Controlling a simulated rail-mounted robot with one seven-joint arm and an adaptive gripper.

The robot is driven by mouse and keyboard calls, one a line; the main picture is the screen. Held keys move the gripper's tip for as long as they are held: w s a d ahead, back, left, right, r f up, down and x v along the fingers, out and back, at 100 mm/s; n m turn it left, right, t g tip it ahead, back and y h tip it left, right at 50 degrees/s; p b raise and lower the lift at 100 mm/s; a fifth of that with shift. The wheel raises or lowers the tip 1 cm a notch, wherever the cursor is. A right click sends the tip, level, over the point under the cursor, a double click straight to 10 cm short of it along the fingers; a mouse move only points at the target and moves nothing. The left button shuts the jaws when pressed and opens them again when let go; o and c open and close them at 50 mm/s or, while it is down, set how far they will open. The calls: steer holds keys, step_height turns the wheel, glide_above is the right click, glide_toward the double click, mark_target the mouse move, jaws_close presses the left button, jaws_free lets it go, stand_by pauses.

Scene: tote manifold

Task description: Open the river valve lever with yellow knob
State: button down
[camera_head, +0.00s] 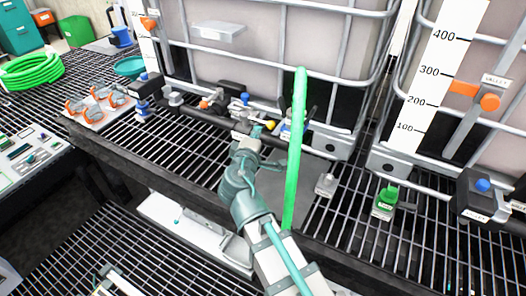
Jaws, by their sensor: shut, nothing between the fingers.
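The manifold pipe (205,121) runs along the foot of the middle tote, with small valves and coloured knobs on it. A small yellow-orange knob (270,124) shows just beyond my gripper. The valve labels here are too small to read, so I cannot tell which one says river. My gripper (256,132) is shut and empty, reaching in at the manifold close to the yellow-orange knob. I cannot tell whether it touches the knob. The lever itself is mostly hidden.
An upright green hose (296,150) stands right beside my gripper. A blue knob (244,97) and an orange knob (204,105) are close by on the manifold.

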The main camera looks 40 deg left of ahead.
steer(key=s+d+b, duration=0.4)
steer(key=d+b, duration=0.1)
steer(key=d, duration=0.1)
steer(key=shift+s+d+r, duration=0.15)
steer(key=shift+d+r, duration=0.05)
steer(key=shift+d, duration=0.05)
steer(key=b, duration=0.3)
steer(key=s+d+b, duration=0.1)
steer(key=b, duration=0.2)
steer(key=shift+d+r, duration=0.25)
steer(key=shift+r, duration=0.05)
steer(key=shift+r, duration=0.15)
